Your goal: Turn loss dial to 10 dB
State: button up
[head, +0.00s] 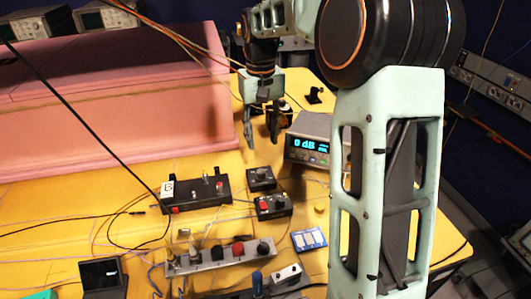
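A grey instrument (310,141) stands right of centre, and its lit screen reads what looks like 0 dB. Small knobs or buttons sit below its screen, and my arm hides its right side. Two small black boxes with knobs, one behind (261,179) and one in front (273,206), stand before it. I cannot tell which knob is the loss dial, and no dial markings are readable. My gripper (262,138) hangs fingers down, left of the instrument and behind the black boxes. Its fingers are apart with nothing between them, and it touches no knob that I can see.
A pink foam enclosure (120,110) fills the back left. A black box (196,194) and a grey strip with several knobs (220,256) stand in front. Loose cables cross the yellow table (60,205). A blue-white card (308,239) lies near my arm.

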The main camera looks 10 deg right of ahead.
aim_at(261, 171)
jog(key=f, duration=1.1)
jog(key=shift+s+a, duration=0.15)
jog(key=shift+a, duration=0.15)
jog(key=shift+r, duration=0.1)
grip_shut()
